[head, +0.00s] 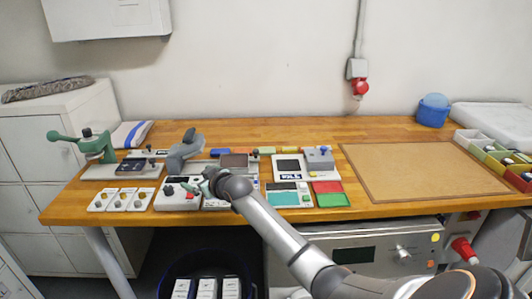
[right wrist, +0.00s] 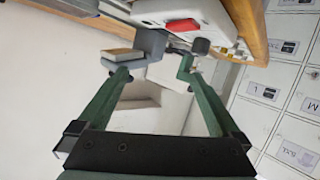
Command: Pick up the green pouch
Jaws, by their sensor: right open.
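A flat green rectangle (head: 334,200) lies near the front edge of the bench, just below a red one (head: 327,187). It is the plainest green flat item in view, but I cannot tell whether it is a pouch. My right gripper (head: 203,184) is over the bench's left-middle part, well to the left of that rectangle, and partly hidden by my own arm. In the right wrist view its green fingers (right wrist: 153,72) are apart and hold nothing. A grey device with a brown-topped block (right wrist: 122,55) shows beyond them. My left gripper is not in view.
Grey control boxes (head: 177,195) and a green press (head: 97,146) crowd the left of the wooden bench (head: 240,130). A brown mat (head: 420,168) lies bare at right. Divided bins (head: 495,160) stand beyond it. Labelled lockers (right wrist: 285,95) show in the wrist view.

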